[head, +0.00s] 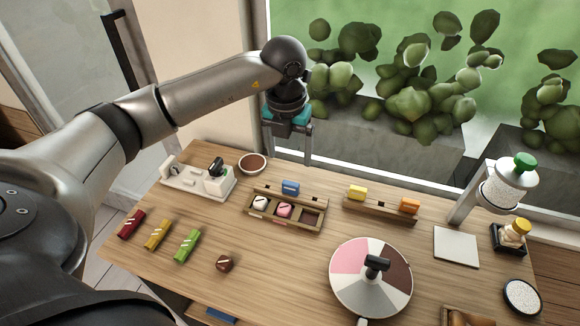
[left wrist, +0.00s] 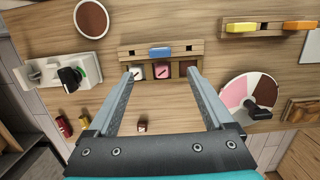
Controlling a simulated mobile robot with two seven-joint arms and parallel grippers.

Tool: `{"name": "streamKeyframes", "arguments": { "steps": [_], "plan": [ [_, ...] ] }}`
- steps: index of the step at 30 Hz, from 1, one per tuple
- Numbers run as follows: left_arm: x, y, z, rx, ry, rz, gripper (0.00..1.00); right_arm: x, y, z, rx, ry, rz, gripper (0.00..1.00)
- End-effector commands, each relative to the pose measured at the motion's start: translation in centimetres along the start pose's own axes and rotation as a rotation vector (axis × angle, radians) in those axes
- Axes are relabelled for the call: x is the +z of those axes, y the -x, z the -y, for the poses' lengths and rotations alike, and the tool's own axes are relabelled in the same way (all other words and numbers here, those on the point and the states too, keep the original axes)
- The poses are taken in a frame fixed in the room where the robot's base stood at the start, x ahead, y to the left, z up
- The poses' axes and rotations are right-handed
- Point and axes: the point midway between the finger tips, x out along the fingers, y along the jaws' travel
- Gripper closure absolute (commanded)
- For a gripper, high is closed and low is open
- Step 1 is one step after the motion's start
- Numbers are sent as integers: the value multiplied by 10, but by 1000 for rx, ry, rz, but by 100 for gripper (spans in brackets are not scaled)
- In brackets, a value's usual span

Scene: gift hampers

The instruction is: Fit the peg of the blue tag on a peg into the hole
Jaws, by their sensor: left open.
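The blue tag (head: 290,187) sits on the wooden rail along the back of a small wooden chocolate tray (head: 285,227). In the left wrist view the blue tag (left wrist: 160,53) lies between two dark square holes (left wrist: 189,48) in that rail. Its peg is hidden. My left gripper (head: 289,159) is open and empty, fingers pointing down, above and behind the tray. In the left wrist view its fingertips (left wrist: 162,72) show on either side of the tray's middle, apart from the blue tag. My right gripper is not in view.
A second rail (head: 378,211) holds a yellow tag (head: 357,192) and an orange tag (head: 409,205), with a dark hole between. A bowl (head: 252,163), a white device (head: 198,181), a turntable (head: 345,290) and colored bars (head: 157,234) stand around. The window is behind.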

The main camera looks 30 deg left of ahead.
Motion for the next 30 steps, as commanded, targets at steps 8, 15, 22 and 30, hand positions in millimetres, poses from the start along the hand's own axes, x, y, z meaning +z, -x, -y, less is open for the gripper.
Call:
{"name": "streamKeyframes", "arguments": {
  "steps": [8,15,22,30],
  "plan": [
    [0,32,0,1,-1,0,14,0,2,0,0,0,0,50],
    [0,34,0,0,-1,-1,14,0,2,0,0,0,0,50],
    [0,34,0,1,-1,-1,14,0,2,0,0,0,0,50],
    [0,34,0,1,-1,-1,14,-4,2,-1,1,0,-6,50]
  ]
}}
